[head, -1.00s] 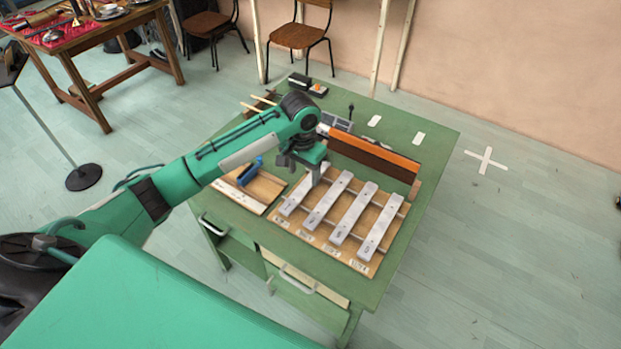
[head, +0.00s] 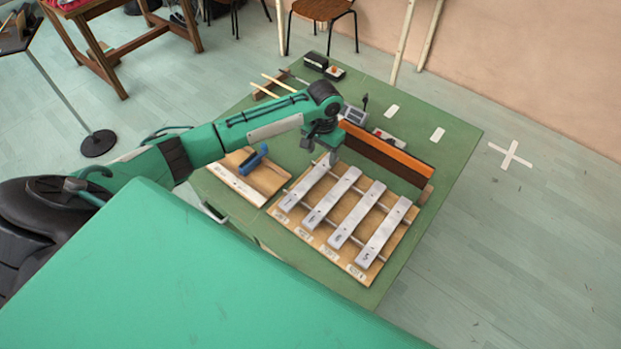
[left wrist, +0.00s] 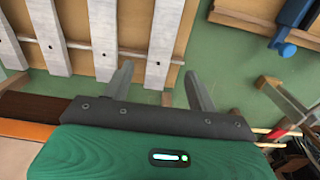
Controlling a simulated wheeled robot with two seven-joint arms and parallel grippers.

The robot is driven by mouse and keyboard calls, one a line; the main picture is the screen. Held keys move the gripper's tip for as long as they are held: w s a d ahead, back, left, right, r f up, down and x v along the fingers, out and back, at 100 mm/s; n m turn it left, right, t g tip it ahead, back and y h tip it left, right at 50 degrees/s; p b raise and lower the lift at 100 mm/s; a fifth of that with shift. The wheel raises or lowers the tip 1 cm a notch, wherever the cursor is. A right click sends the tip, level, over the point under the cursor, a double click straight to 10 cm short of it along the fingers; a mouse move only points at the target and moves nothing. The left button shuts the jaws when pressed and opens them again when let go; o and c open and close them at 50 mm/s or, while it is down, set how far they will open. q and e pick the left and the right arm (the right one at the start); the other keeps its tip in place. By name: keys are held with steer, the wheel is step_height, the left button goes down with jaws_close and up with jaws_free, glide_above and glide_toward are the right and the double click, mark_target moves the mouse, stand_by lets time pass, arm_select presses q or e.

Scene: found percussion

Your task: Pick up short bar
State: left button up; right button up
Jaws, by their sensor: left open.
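Several pale metal bars lie side by side on a wooden rack board (head: 310,234) on the green table. The leftmost bar (head: 306,186) looks the shortest in the head view, though perspective makes this hard to judge. It shows at the right of the row in the left wrist view (left wrist: 166,38). My left gripper (head: 332,158) is above its far end, pointing down. In the left wrist view the gripper (left wrist: 159,70) is open and empty, its fingers either side of that bar's end. Whether they touch it cannot be told. My right gripper is not in view.
An orange-topped dark panel (head: 388,151) stands close behind the bars. A wooden board (head: 268,178) with a blue tool (head: 254,157) lies left of the rack. Wooden sticks (head: 278,83), a black box (head: 316,61) and a grey device (head: 354,114) are at the back.

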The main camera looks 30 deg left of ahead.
mark_target(321, 169)
arm_select(q)
steer(key=shift+f, duration=0.25)
steer(key=f+p, duration=0.1)
steer(key=f, duration=0.3)
steer(key=shift+s+f+p, duration=0.1)
steer(key=shift+s+p, duration=0.1)
steer(key=shift+p, duration=0.1)
steer(key=shift+f, duration=0.35)
steer(key=shift+c, duration=0.5)
jaws_close()
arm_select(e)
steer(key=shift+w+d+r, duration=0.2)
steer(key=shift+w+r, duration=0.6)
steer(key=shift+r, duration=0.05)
